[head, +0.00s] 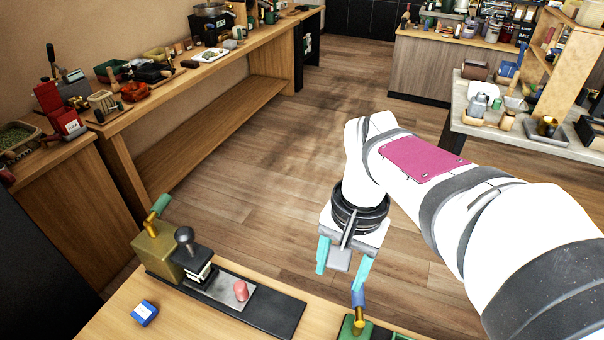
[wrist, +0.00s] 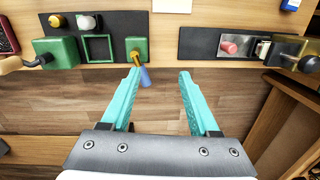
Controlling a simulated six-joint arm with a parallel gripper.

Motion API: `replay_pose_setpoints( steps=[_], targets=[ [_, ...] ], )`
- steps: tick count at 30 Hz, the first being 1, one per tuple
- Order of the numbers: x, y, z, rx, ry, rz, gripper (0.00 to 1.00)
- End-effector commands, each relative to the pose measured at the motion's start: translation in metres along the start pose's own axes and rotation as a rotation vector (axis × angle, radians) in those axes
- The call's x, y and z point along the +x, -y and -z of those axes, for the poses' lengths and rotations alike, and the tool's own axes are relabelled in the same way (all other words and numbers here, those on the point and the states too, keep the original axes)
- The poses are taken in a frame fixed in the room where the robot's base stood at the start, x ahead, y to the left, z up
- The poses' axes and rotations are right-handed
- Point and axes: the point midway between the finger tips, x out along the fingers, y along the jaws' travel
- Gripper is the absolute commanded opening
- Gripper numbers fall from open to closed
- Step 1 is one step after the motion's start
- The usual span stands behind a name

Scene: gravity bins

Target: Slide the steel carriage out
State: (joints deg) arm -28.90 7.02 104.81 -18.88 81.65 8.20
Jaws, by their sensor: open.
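The steel carriage (head: 215,286) is a flat grey plate on a long black base (head: 274,315) on the near bench. It also shows in the wrist view (wrist: 241,40). A pink knob (head: 241,290) stands on it, and a black-knobbed block (head: 190,262) is at its left end in the head view. A brass-coloured housing (head: 155,247) with a teal-handled lever (head: 157,212) stands beyond that block. My gripper (head: 343,264) is open and empty, pointing down near the bench's far edge, right of the carriage and apart from it. Wooden floor shows between the fingers in the wrist view (wrist: 159,75).
A green fixture with a blue-handled brass lever (head: 359,312) is close below my gripper; the blue handle (wrist: 145,76) appears near a fingertip. A small blue box (head: 144,313) lies on the bench left of the base. Other cluttered benches stand farther off.

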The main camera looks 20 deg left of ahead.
Motion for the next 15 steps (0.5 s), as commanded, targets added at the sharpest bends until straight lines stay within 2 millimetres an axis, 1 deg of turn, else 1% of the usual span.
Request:
replay_pose_setpoints(
  steps=[1,2,3,6,7,9,11,13,15],
  targets=[
    [0.014,0.049,0.011,-0.087,0.001,-0.021,0.69],
    [0.023,0.078,0.015,-0.132,-0.004,-0.03,0.69],
    [0.036,0.113,0.015,-0.186,-0.012,-0.041,0.69],
    [0.065,0.178,0.005,-0.283,-0.028,-0.057,0.69],
    [0.072,0.19,0.001,-0.302,-0.032,-0.06,0.69],
    [0.082,0.208,-0.005,-0.33,-0.038,-0.063,0.69],
    [0.089,0.213,-0.007,-0.337,-0.04,-0.065,0.69],
    [0.1,0.213,-0.007,-0.339,-0.04,-0.066,0.69],
    [0.117,0.211,-0.006,-0.337,-0.038,-0.066,0.69]
  ],
)
